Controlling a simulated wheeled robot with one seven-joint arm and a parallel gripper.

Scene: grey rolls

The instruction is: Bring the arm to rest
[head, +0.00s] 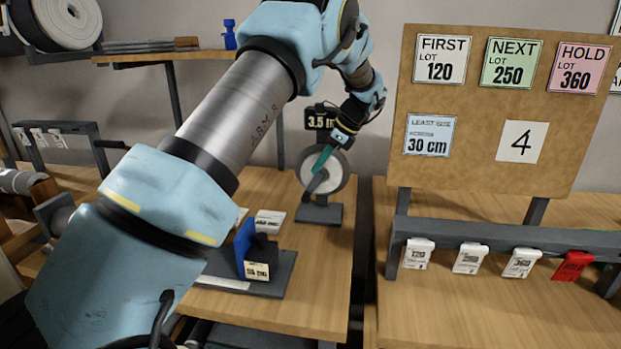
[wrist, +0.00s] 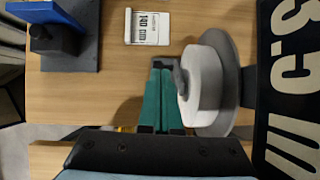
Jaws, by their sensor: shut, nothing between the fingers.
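My arm reaches from the lower left across the head view to the back of the left table. My gripper (head: 317,166) has teal fingers, which point down in front of a grey and white wheel on a stand (head: 335,176). In the wrist view the fingers (wrist: 160,72) are shut together with nothing between them. The white drum of the wheel (wrist: 205,85) is just right of them, with a small dark grey part (wrist: 181,78) close to the fingertips. I cannot tell whether they touch.
A display (head: 321,118) reading 3.5 m stands behind the wheel. A blue block on a dark base (head: 245,245) sits at the table's front. A notice board (head: 480,170) stands right, above a rail with white tags (head: 417,253) and a red tag (head: 572,266).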

